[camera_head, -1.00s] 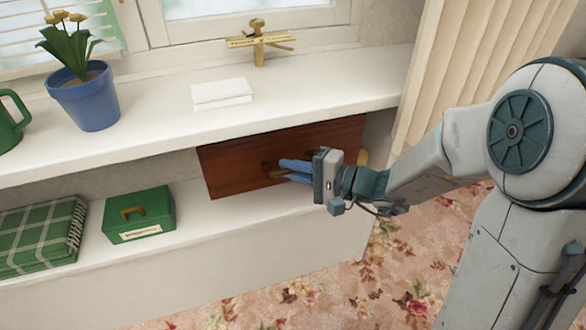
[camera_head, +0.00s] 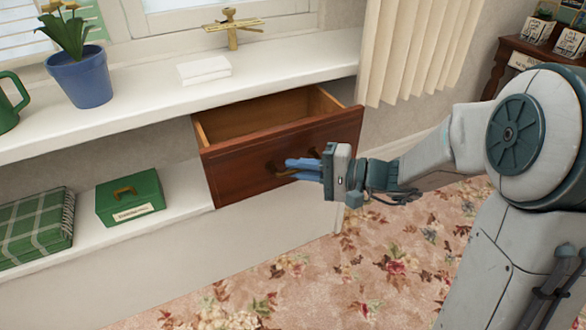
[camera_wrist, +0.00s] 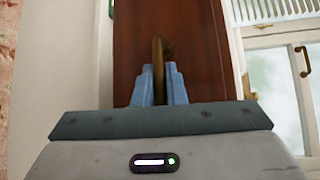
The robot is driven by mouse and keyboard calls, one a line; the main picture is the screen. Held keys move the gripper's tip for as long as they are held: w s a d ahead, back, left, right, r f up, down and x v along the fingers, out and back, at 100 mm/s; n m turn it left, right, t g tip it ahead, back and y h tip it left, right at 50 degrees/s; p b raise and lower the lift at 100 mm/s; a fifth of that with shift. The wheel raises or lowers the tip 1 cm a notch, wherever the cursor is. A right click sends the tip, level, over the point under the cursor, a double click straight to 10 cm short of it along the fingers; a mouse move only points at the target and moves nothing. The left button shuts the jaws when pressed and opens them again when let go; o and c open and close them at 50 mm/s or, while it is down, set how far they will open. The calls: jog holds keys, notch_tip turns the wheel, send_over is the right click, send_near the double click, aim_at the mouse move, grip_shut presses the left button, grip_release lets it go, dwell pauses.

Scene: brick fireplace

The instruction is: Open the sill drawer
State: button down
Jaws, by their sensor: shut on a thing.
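The sill drawer (camera_head: 238,178) is reddish-brown wood under the white window sill. It stands partly pulled out, and its pale inside shows bare in the part I can see. My gripper (camera_head: 290,168) is at the drawer front, with its blue fingers shut on a brass handle. In the wrist view, my gripper (camera_wrist: 158,85) has one finger on each side of the handle (camera_wrist: 158,58), and the drawer front (camera_wrist: 198,50) fills the middle behind it.
The sill (camera_head: 150,105) holds a blue flowerpot (camera_head: 82,80), a white folded cloth or paper stack (camera_head: 204,70) and a green can (camera_head: 8,100). A green box (camera_head: 130,198) and a plaid item (camera_head: 35,228) lie on the shelf below. Floral carpet (camera_head: 300,285) is clear in front.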

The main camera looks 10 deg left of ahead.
jog(key=c, duration=1.5)
grip_release()
jog(key=s+d+r+p, duration=0.1)
jog(key=d+r+p, duration=0.1)
jog(key=d, duration=1.1)
jog(key=shift+s+d+p, duration=0.3)
jog(key=shift+s+p, duration=0.1)
jog(key=shift+p, duration=0.45)
